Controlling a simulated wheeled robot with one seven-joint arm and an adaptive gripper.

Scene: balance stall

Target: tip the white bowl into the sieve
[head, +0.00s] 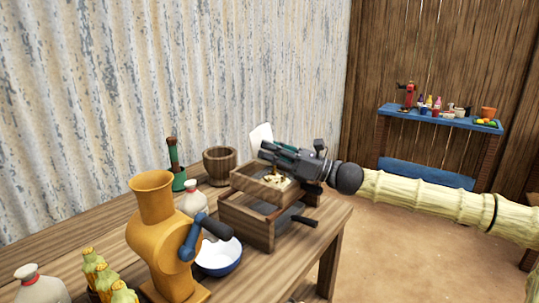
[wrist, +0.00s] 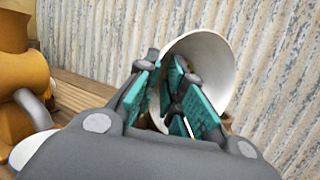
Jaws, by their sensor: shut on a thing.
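The white bowl (head: 260,136) is held by my gripper (head: 270,152) above the back of the sieve. The bowl is tipped steeply on its side. In the wrist view, the bowl (wrist: 212,62) shows past the teal finger pads of my gripper (wrist: 170,95), which is shut on its wall. The sieve (head: 245,186) is a square wooden frame on top of a wooden box (head: 245,226). Pale yellowish pieces (head: 276,181) lie in the sieve below the gripper. The gripper hides part of the bowl and the sieve's back right.
A wooden pot (head: 220,164), a green bottle (head: 174,160) and a white sack (head: 190,202) stand behind. A corrugated wall (head: 150,80) rises behind the table.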

